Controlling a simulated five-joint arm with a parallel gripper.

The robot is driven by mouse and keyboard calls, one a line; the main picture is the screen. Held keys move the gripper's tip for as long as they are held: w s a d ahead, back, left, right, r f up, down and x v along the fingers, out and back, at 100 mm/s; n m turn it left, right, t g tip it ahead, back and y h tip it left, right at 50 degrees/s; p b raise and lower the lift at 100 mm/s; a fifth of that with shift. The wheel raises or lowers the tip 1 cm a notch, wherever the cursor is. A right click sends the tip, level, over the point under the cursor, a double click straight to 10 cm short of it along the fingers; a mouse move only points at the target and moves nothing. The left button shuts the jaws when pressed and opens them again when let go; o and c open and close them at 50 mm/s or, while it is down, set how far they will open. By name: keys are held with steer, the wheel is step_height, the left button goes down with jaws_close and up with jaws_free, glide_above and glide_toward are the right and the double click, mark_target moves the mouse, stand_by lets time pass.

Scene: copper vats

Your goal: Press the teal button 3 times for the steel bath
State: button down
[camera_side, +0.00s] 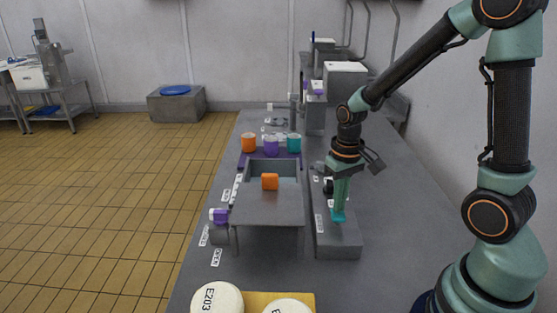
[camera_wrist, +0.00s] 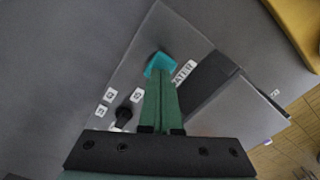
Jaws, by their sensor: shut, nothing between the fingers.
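The teal button (camera_side: 338,216) sits on a grey console (camera_side: 340,243) beside the steel bath. In the wrist view the teal button (camera_wrist: 160,62) shows just beyond my fingertips. My gripper (camera_side: 339,207) is shut and empty, pointing down with its tips at the button. In the wrist view my gripper (camera_wrist: 160,74) overlaps the button's near edge. I cannot tell whether the tips touch it or how far it is pressed. The steel bath (camera_side: 268,213) is a grey tank with an orange block (camera_side: 270,181) at its opening.
A black knob (camera_wrist: 123,114) with small labels is on the console near my fingers. White round lids (camera_side: 217,299) lie in front.

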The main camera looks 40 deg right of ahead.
steer(key=shift+f, duration=1.15)
steer(key=shift+r, duration=1.6)
step_height(320, 180, up, 6)
